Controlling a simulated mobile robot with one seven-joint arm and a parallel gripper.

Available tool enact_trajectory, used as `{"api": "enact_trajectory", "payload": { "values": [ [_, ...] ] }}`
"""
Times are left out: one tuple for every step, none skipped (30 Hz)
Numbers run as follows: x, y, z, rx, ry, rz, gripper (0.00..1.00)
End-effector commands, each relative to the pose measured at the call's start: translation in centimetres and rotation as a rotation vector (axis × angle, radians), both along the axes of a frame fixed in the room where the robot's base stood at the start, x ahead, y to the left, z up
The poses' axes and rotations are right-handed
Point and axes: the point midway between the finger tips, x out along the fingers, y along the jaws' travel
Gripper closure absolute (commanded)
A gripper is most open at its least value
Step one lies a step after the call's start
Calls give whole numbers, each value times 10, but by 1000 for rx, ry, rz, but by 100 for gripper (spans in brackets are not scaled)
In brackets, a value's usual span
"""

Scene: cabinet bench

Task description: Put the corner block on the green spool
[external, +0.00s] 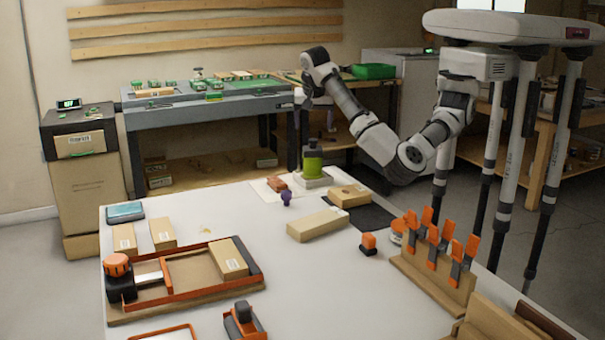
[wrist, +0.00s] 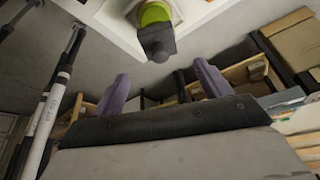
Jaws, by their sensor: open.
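The green spool (external: 312,160) stands upright with a dark top on a pale square base near the far edge of the white table. It also shows at the top of the wrist view (wrist: 154,14), its dark end towards me.
An orange-edged tray (external: 190,290) is at front left, and a rack of orange clamps (external: 432,282) at right. A purple piece (external: 286,198) stands near the spool.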

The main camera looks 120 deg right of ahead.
Motion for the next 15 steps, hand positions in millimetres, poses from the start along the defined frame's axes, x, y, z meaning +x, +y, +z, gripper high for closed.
{"api": "enact_trajectory", "payload": {
  "values": [
    [2, 3, 8, -2, -2, 0, 23],
    [2, 5, 12, 0, -2, 1, 23],
    [3, 7, 17, 1, -2, 2, 23],
    [4, 8, 19, 1, -1, 1, 23],
    [4, 9, 22, 1, -1, 1, 23],
    [4, 10, 25, 1, -1, 0, 23],
    [4, 10, 26, 0, -1, 0, 23],
    [5, 10, 27, 0, 0, 0, 23],
    [5, 11, 28, 0, 0, 0, 23],
    [5, 11, 29, 0, 0, 0, 23],
    [5, 11, 29, -1, 0, 0, 23],
    [5, 11, 29, -1, 0, 0, 23],
    [5, 11, 29, -1, 0, 0, 23],
    [5, 11, 29, -1, 0, 0, 23],
    [5, 11, 29, -1, 0, 0, 23]
  ]
}}
